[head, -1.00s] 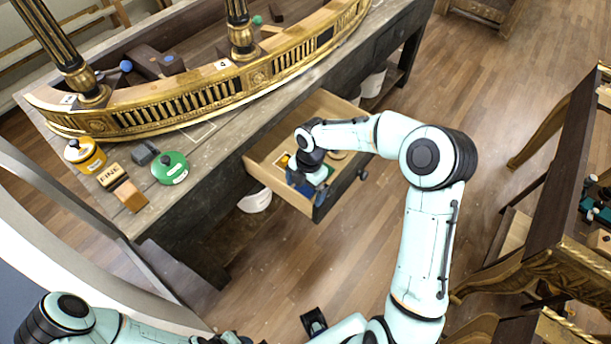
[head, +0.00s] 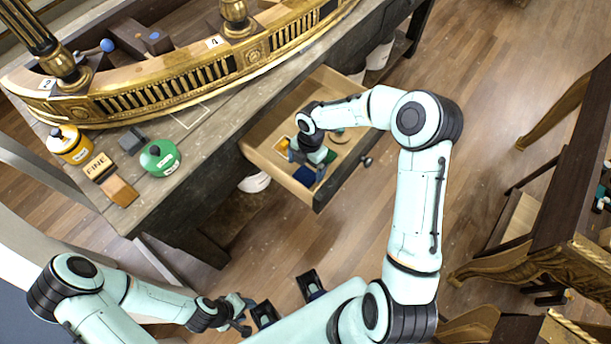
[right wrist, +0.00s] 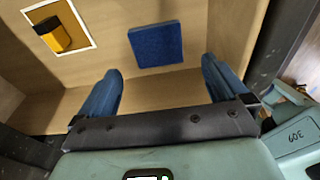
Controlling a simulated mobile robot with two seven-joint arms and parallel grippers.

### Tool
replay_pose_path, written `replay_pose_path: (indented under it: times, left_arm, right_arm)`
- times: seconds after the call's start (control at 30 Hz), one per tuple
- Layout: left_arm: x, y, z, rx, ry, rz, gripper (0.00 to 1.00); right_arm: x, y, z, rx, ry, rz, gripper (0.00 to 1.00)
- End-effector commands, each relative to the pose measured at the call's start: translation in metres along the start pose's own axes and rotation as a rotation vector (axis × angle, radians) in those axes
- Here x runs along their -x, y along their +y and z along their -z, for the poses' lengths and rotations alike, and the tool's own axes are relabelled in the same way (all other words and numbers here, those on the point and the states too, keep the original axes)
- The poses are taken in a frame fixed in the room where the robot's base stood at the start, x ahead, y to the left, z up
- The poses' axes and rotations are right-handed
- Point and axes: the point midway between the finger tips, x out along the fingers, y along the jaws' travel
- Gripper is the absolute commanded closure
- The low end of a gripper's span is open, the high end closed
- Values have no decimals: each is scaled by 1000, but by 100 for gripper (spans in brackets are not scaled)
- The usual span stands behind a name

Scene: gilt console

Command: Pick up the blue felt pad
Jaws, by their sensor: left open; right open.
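The blue felt pad (head: 304,175) lies flat in the open wooden drawer (head: 262,160), near its front. It shows as a blue square in the right wrist view (right wrist: 156,45). My right gripper (head: 306,166) is over the drawer, pointing down. Its two blue fingers (right wrist: 162,85) are spread, and the pad lies beyond their tips, roughly between them, with nothing held. My left gripper (head: 242,313) is open and empty, low in the head view, away from the drawer.
A yellow-and-black item (right wrist: 53,37) lies on an ochre, white-edged patch in the drawer, left of the pad. On the bench stand a yellow tin (head: 70,146), a green tin (head: 160,158) and a FINE block (head: 98,166). A gilt curved rail (head: 190,80) lies behind. A dark table (head: 560,170) stands right.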

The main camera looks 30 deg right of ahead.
Motion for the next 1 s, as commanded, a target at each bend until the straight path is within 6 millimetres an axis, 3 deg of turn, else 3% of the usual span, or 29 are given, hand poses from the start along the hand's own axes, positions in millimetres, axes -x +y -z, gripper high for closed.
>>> replay_pose_path:
  times: [0.4,0.67,0.7,0.87,1.0]
  left_arm:
    - [-1,0,0,0,0,0,57]
    - [-1,0,0,0,0,0,57]
    - [-1,0,0,0,0,0,57]
    - [-1,0,0,0,0,0,57]
    - [-1,0,0,0,0,0,57]
  right_arm:
    - [-49,2,-7,0,0,1,0]
    - [-53,2,-7,-1,-1,-2,0]
    - [-53,2,-7,-1,-1,-2,3]
    - [-53,2,-7,-1,-1,-1,55]
    - [-52,2,-7,0,-1,-1,55]
